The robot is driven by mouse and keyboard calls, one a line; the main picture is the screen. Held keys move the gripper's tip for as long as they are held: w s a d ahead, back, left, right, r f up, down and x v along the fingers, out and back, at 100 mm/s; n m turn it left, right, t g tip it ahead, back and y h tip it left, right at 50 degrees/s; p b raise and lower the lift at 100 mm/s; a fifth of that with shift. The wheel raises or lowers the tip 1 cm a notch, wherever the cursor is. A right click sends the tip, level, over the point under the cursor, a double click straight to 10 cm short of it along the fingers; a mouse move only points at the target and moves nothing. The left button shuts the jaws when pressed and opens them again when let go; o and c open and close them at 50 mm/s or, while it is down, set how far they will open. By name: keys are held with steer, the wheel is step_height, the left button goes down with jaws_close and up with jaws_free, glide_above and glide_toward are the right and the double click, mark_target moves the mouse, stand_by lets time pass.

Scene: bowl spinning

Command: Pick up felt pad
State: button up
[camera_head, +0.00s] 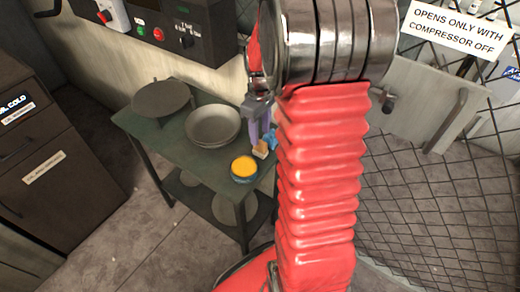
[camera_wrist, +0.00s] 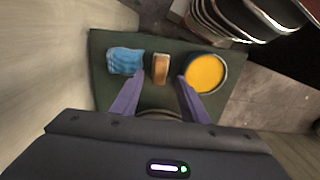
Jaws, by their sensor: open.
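The felt pad, a small tan and brown block (camera_wrist: 161,66), sits on the dark green table between a blue cloth and a round tin. In the head view the felt pad (camera_head: 261,151) is near the table's right edge, partly beside my arm. My gripper (camera_wrist: 160,82) is open and empty. Its two purple fingers point at the pad, with the fingertips to either side of its near end. I cannot tell how far above the table they are. In the head view my gripper (camera_head: 259,130) shows just above the pad, partly hidden by my arm.
The blue cloth (camera_wrist: 126,61) lies close left of the pad, and the tin of yellow-orange paste (camera_wrist: 206,73) is close right. Stacked grey bowls (camera_head: 213,125) and a dark round plate (camera_head: 161,98) stand on the green table (camera_head: 178,146). A pale wall is behind.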

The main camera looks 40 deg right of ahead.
mark_target(261, 142)
steer(key=shift+f, duration=0.3)
steer(key=shift+f, duration=2.5)
steer(key=shift+c, duration=0.6)
jaws_close()
